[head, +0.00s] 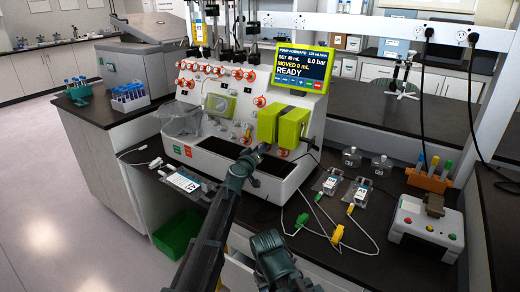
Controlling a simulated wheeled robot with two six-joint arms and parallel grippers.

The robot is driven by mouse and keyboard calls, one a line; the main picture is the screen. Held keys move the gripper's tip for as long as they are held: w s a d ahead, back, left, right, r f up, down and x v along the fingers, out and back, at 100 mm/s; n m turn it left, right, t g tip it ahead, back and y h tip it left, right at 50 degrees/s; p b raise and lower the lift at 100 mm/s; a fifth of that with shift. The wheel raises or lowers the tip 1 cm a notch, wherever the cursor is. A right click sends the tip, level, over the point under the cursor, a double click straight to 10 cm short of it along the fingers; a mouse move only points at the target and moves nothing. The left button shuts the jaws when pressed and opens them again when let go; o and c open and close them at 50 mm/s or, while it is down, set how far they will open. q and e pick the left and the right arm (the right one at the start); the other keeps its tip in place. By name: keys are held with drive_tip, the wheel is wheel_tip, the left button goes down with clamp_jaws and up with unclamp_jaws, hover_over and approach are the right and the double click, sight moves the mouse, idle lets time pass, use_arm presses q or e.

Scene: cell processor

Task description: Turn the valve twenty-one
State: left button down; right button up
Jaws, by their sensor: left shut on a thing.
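The white cell processor (222,110) stands on the dark bench, with several orange-red valves on its front panel, such as one at the upper row (250,76) and one lower (259,101). Valve numbers are too small to read. My left gripper (262,148) reaches up to the panel just below and left of the lime-green pump block (268,124). It is shut on what looks like a valve knob, mostly hidden by the fingers. My right arm (272,262) is low at the front of the bench, and its fingers cannot be made out.
The screen (303,66) reads READY. Bags with tubing and green and yellow clamps (337,233) lie right of my arms. A tube sealer (428,228) and an orange tube rack (430,180) stand at the right. A green bin (178,234) is below the bench.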

use_arm(q)
drive_tip(key=c, duration=0.6)
unclamp_jaws()
drive_tip(key=shift+s+a, duration=0.1)
drive_tip(key=f+v, duration=0.1)
drive_tip(key=v, duration=1.2)
drive_tip(key=shift+s+r+p, duration=0.3)
drive_tip(key=shift+r+p, duration=0.15)
drive_tip(key=shift+r, duration=0.05)
